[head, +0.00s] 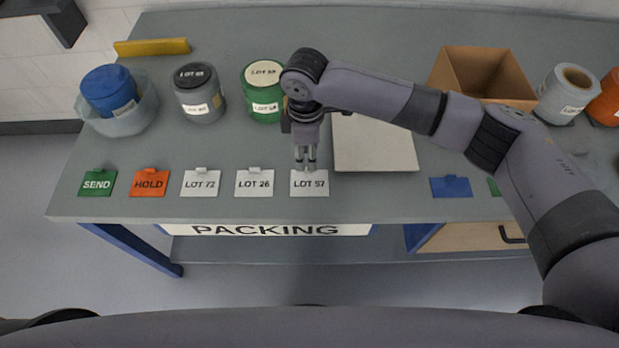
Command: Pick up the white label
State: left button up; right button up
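Three white labels lie in a row near the front edge of the table: LOT 72 (201,184), LOT 26 (254,184) and LOT 57 (309,185). LOT 72 and LOT 26 show small raised tabs at their back edges. My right gripper (306,164) points down at the back edge of the LOT 57 label, with its two fingertips close together at the tab's place. The fingers hide most of that tab, so I cannot tell whether they are gripping it. The label looks flat on the table. My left gripper is not in view.
A green SEND label (97,184) and an orange HOLD label (150,183) lie to the left. Behind are a grey canister (199,95), a green canister (262,93) and a blue roll in a tub (117,100). A pale flat board (374,143) and an open box (482,75) are right.

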aim_at(306, 168)
notch_tip(306, 168, down, 5)
jog(key=shift+w+a+r+p, duration=0.1)
jog(key=shift+p, duration=0.35)
jog(key=shift+c, duration=0.4)
grip_shut()
